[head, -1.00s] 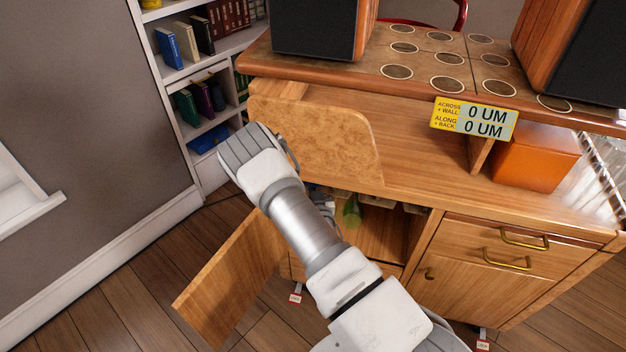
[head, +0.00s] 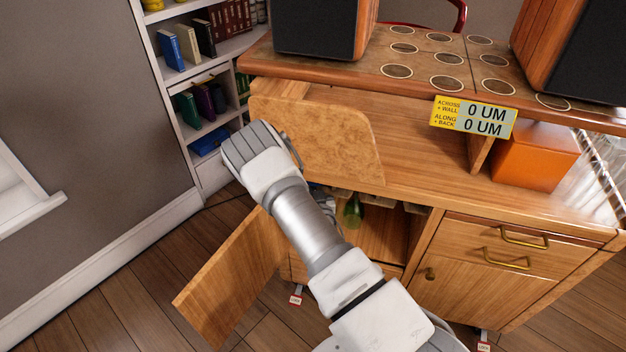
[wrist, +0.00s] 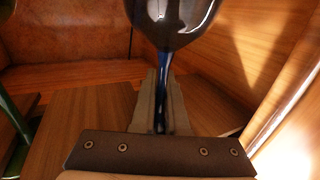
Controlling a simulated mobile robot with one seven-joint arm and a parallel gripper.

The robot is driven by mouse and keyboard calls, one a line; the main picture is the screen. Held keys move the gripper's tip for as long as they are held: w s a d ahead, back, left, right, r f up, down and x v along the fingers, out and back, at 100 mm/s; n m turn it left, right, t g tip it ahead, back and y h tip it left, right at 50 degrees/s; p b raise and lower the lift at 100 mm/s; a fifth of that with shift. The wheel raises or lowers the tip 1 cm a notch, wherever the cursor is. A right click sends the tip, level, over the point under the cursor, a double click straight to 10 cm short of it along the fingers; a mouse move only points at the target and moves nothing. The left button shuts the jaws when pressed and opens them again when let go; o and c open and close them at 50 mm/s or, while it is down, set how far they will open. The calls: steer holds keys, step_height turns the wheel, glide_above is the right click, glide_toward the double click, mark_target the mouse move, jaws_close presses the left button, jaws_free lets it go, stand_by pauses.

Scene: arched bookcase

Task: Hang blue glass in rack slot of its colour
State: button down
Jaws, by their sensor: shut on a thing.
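The blue glass (wrist: 165,60) shows in the wrist view with a dark, shiny bowl at the top and a blue stem below. My gripper (wrist: 160,105) is shut on the stem, and the glass looks about upright. In the head view my arm reaches down into the open cabinet, and its forearm hides the gripper and the blue glass. Pale rack pieces (head: 384,203) show under the cabinet top; their slot colours cannot be made out. A green glass (head: 353,212) is below them, right of my arm.
The open cabinet door (head: 232,278) stands out to the left of my arm. A wooden flap (head: 325,140) is above the opening. A green stem (wrist: 12,115) is close at the left in the wrist view. A drawer (head: 500,245) is at the right.

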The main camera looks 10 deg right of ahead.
steer(key=shift+w+d+r, duration=0.5)
steer(key=shift+w+d, duration=0.1)
steer(key=shift+w, duration=0.15)
steer(key=c, duration=0.8)
jaws_free()
steer(key=shift+c, duration=0.2)
steer(key=s+a+p, duration=0.2)
steer(key=s, duration=1.1)
steer(key=shift+s+a+f+p, duration=0.25)
steer(key=shift+f+p, duration=0.1)
steer(key=shift+f, duration=0.1)
